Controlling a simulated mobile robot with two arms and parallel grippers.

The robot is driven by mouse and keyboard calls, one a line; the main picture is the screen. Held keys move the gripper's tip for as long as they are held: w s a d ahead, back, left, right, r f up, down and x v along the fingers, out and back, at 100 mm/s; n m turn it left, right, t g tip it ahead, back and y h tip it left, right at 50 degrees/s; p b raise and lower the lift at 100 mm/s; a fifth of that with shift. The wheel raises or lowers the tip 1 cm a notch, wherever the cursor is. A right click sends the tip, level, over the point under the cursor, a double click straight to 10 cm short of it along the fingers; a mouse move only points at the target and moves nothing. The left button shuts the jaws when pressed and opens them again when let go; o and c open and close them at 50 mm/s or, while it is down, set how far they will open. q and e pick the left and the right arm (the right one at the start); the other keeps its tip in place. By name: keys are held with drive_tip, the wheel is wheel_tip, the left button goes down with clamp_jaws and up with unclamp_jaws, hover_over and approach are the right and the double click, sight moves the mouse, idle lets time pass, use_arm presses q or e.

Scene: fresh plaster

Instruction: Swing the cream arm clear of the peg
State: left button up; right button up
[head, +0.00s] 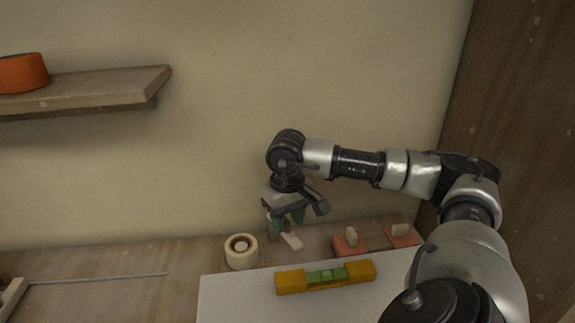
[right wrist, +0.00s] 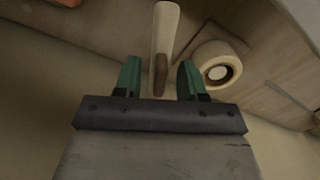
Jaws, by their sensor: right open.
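The cream arm (head: 291,241) is a short flat bar near the wall at the back of the bench, partly hidden under my right gripper (head: 287,219). In the right wrist view the cream arm (right wrist: 165,30) runs up from between my green fingers (right wrist: 158,80), with a gap on both sides. A dark brown piece (right wrist: 160,76) shows at its near end, between the fingertips. I cannot tell whether this is the peg or part of the arm. My right gripper is open and holds nothing. My left gripper is out of view.
A cream ring-shaped roll (head: 241,252) stands just left of the cream arm. Two red blocks with cream tabs (head: 349,241) are to the right. A yellow and green level (head: 292,282) lies on a white board (head: 230,300) in front. A wooden shelf (head: 110,88) is at upper left.

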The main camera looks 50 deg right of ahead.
sight(287, 220)
wheel_tip(287, 220, up, 10)
drive_tip(key=shift+r, duration=0.2)
drive_tip(key=shift+f, duration=0.1)
idle(0.6)
